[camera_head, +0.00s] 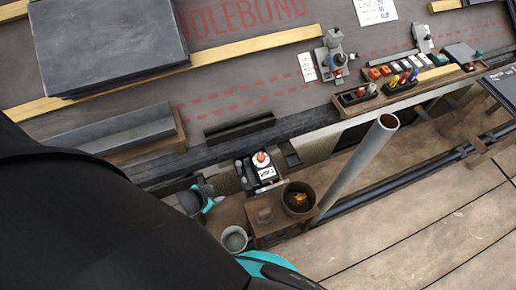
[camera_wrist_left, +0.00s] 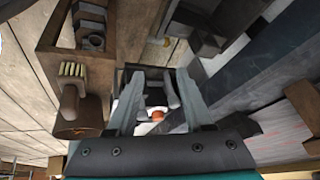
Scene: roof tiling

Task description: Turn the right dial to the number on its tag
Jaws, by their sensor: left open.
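A small dark box with a white face and an orange-red knob (camera_head: 261,157) stands by the gutter edge, and I take it for the dial. A white tag (camera_head: 267,173) on it has dark lettering too small to read surely. The knob also shows in the left wrist view (camera_wrist_left: 157,115), low between the fingers. My left gripper (camera_head: 212,203) shows partly at the left of the dial box, beside my dark arm. In the left wrist view its two grey fingers (camera_wrist_left: 155,86) are apart with nothing between them held. Whether they touch the box cannot be told. My right gripper is not seen.
A wooden box (camera_head: 262,236) with a brown pot (camera_head: 298,198) stands close to the dial. A brush (camera_wrist_left: 72,72) shows by it in the wrist view. A grey cup (camera_head: 234,239) and an upright pipe (camera_head: 355,165) are near. Slates (camera_head: 110,40) lie on the roof.

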